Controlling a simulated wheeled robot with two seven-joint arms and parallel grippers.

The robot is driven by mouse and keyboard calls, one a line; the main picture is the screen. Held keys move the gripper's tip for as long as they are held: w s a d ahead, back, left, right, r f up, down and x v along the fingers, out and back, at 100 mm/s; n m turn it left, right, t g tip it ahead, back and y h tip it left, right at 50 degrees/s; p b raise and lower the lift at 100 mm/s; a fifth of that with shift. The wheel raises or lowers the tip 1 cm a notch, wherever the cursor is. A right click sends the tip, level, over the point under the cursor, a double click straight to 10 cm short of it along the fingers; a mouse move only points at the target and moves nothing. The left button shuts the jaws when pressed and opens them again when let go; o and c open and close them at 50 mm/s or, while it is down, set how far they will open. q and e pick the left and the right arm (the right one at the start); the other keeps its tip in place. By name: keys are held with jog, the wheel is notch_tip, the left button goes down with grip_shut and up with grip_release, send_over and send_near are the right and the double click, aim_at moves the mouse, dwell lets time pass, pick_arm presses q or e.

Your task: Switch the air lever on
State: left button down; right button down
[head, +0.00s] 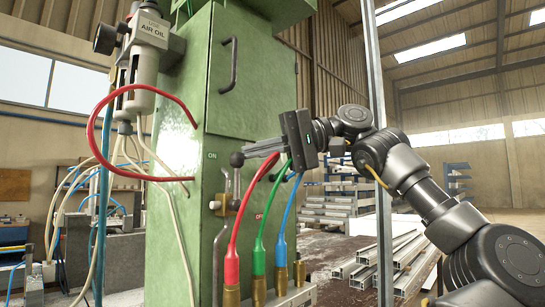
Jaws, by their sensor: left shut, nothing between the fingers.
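The air lever is on the green cabinet's side, with a black ball knob (237,159) at its top end. Its thin grey handle stands roughly upright above a brass valve body (226,205). A green ON label (212,155) is left of the knob, and a small red label (258,217) is right of the valve. My left gripper (247,152) is shut and empty, its fingertips pointing left right beside the knob. I cannot tell whether they touch it. My right gripper is not in view.
The green cabinet (180,240) stands close. Red (235,235), green and blue hoses rise below my gripper from brass fittings.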

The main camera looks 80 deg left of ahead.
pick_arm(q)
jog(key=shift+s+d+r, duration=0.1)
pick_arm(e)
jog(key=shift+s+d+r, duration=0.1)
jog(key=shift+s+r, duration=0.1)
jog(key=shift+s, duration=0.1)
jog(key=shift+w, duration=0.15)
